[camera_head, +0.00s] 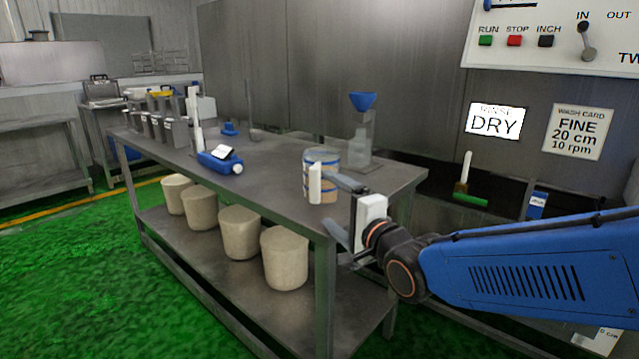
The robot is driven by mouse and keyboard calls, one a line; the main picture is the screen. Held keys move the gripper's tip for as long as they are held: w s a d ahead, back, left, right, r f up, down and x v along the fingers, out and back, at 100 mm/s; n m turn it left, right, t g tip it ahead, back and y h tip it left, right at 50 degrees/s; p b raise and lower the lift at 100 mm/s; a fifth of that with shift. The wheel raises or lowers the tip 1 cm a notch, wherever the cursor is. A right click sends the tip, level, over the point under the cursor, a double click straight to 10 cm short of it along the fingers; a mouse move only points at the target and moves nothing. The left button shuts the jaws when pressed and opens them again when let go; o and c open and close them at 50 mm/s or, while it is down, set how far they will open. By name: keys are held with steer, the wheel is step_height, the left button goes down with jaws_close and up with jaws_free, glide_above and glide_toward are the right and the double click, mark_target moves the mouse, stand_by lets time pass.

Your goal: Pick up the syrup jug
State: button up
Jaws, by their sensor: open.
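What looks like the syrup jug is a pale, see-through vessel (328,158) with a blue band near its top and tan contents. It stands upright near the front right corner of the steel table (275,168). A white upright handle (315,184) shows on its near side. My gripper (331,198) reaches in from the right, its fingers pointing left and spread apart. The upper finger overlaps the jug's right side in the picture, and the lower finger is by the table's front edge. Nothing is between the fingers that I can make out; contact cannot be told.
A clear stand with a blue funnel (362,102) is behind the jug. Beige buckets (286,258) stand on the lower shelf. A green-headed brush (470,200) is at right. The table's middle is mostly clear.

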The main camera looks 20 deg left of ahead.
mark_target(314, 189)
steer(key=x, duration=0.7)
steer(key=shift+w+a, duration=0.1)
steer(key=shift+w, duration=0.05)
steer(key=shift+w+d+x, duration=0.1)
steer(key=shift+x, duration=1.25)
steer(key=shift+w+d+x, duration=0.1)
steer(key=shift+w+x, duration=0.05)
steer(key=shift+x, duration=1.2)
steer(key=shift+r, duration=0.15)
steer(key=shift+s, duration=0.1)
steer(key=shift+c, duration=0.7)
steer(key=c, duration=0.8)
